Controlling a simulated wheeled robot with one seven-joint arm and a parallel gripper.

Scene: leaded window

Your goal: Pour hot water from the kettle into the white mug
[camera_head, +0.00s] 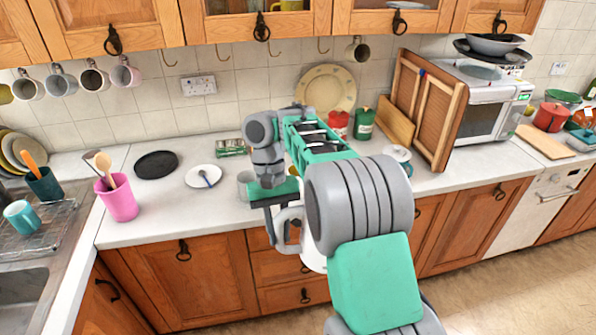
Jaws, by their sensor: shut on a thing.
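My gripper (273,208) is in front of the counter edge, shut on the white kettle (312,262). The kettle's looped handle (281,228) shows below the fingers. Most of the kettle is hidden behind my arm, so I cannot see its spout or tell its tilt. A pale mug (244,184) stands on the counter just left of and behind my gripper, partly covered by it. It looks like the white mug, but its colour is hard to tell. I see no water.
A white plate with a spoon (202,176), a dark round mat (156,164) and a pink utensil pot (119,200) are on the left. Mugs hang from hooks (92,77) above. A wooden board (428,105) and microwave (488,100) stand right. Counter left of the pale mug is partly clear.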

